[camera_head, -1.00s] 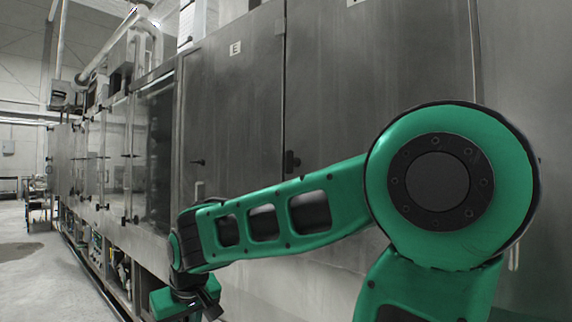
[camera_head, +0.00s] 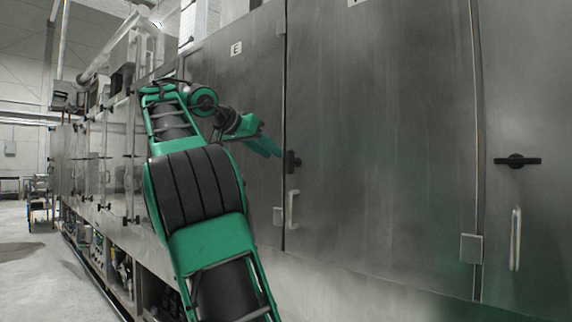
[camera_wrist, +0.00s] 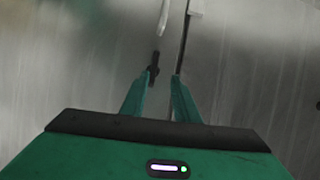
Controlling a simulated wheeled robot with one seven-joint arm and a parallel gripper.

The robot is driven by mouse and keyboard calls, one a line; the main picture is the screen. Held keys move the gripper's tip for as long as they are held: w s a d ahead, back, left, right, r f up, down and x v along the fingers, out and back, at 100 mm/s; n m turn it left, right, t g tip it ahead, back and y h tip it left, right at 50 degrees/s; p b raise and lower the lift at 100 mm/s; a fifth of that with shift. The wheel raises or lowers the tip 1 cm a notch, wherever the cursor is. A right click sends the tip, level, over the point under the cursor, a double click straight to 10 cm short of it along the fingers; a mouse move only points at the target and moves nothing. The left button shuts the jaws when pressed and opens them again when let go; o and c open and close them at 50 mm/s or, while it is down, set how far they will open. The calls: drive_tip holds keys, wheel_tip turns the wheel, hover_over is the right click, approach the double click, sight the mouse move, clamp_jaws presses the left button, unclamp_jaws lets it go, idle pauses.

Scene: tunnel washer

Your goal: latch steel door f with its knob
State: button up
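Steel door F (camera_head: 385,130) is the wide grey panel in the middle of the head view, its label cut off by the top edge. It looks flush with the panel to its left. Its dark knob (camera_head: 291,162) sits at the left edge, above a pale pull handle (camera_head: 293,208). My gripper (camera_head: 273,150) points at the knob from the left. In the wrist view my gripper (camera_wrist: 160,76) is open and empty, its fingers apart. There the knob (camera_wrist: 153,67) shows as a dark bar roughly along the seam, near the left fingertip; I cannot tell whether they touch.
Door E (camera_head: 232,110) is left of door F, partly behind my arm. To the right is another panel with a horizontal dark knob (camera_head: 517,161) and a long handle (camera_head: 515,240). Open floor (camera_head: 30,260) lies at far left.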

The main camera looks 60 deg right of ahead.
sight(287, 158)
drive_tip(key=shift+m, duration=0.4)
drive_tip(key=x, duration=0.6)
drive_tip(key=s+r+x, duration=0.1)
drive_tip(key=x, duration=0.2)
drive_tip(key=shift+d, duration=0.15)
